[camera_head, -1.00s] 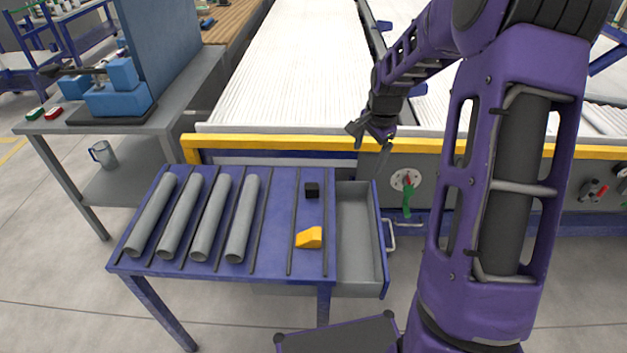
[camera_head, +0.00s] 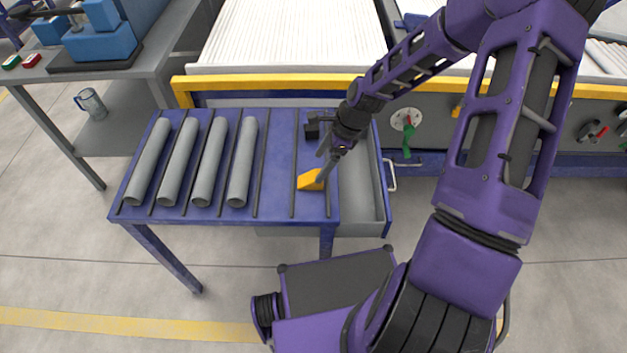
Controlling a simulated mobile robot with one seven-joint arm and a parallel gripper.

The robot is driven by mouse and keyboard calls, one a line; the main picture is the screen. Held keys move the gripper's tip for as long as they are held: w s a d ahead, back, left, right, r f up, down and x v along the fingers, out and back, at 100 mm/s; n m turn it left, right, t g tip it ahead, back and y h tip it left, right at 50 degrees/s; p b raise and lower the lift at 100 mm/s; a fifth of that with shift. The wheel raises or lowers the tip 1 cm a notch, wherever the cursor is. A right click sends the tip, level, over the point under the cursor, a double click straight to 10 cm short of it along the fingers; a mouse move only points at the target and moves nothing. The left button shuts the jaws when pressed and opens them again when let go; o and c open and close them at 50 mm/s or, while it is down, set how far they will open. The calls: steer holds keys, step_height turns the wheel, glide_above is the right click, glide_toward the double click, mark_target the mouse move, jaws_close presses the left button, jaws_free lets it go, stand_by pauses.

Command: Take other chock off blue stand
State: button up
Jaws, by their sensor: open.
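The blue stand (camera_head: 276,150) has several grey pipes lying side by side on its left part. An orange-yellow chock (camera_head: 310,180) lies on the right part of its top, between two dark rails. A black block (camera_head: 312,130) sits behind it, partly covered by my gripper. My gripper (camera_head: 322,165) is open, above the right part of the stand, with its fingers pointing down close to the yellow chock. I cannot tell whether a finger touches the chock. One finger overlaps the chock's right side in the picture.
An open grey drawer (camera_head: 356,200) projects at the stand's right side. A conveyor with a yellow edge beam (camera_head: 260,87) runs behind. A grey bench (camera_head: 165,75) stands at the left, with a mug (camera_head: 91,104) on its lower shelf.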

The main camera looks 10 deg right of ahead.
mark_target(314, 175)
steer(key=x, duration=0.6)
steer(key=shift+w+d+f+b, duration=0.1)
steer(key=shift+d+f+b, duration=0.05)
steer(key=shift+f+b, duration=0.2)
jaws_close()
